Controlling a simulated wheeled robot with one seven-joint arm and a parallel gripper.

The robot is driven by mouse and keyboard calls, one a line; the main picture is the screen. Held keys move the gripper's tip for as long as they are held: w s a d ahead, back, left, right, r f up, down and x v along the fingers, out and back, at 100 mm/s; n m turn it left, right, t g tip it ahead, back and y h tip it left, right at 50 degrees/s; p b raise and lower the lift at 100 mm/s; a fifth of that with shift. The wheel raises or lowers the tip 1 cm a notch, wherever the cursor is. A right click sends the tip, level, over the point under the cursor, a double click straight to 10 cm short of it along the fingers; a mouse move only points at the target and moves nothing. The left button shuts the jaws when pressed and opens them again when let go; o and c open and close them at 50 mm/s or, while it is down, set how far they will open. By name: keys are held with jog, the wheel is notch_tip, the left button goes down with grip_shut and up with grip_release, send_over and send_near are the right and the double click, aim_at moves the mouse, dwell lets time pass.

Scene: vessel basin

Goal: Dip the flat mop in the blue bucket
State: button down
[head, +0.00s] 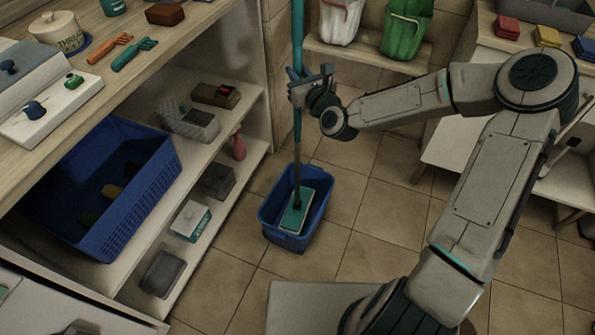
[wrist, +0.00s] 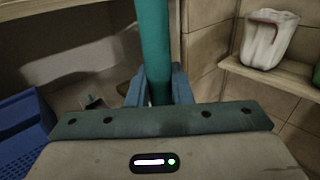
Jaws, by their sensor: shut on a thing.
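The flat mop has a long teal pole (head: 298,60) that stands nearly upright, with a teal and white flat head (head: 297,216) at its lower end. The blue bucket (head: 318,206) stands on the tiled floor, and the mop head shows within its rim, tilted. Whether the head touches the bucket's bottom I cannot tell. My gripper (head: 299,82) is shut on the pole, well above the bucket. In the wrist view the teal pole (wrist: 153,50) runs between the blue fingers (wrist: 155,88); the mop head and bucket are hidden there.
A shelf unit at left holds a large blue basket (head: 125,200) and several boxes. A white vessel (head: 340,20) and a green one (head: 405,30) stand on a low ledge behind. A white table (head: 455,140) is at right. Floor is clear in front of the bucket.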

aim_at(300, 12)
notch_tip(300, 12, down, 8)
jog(key=b, duration=0.6)
jog(key=shift+f, duration=0.15)
dwell(1.5)
jog(key=shift+r+p, duration=9.6)
jog(key=shift+r, duration=2.7)
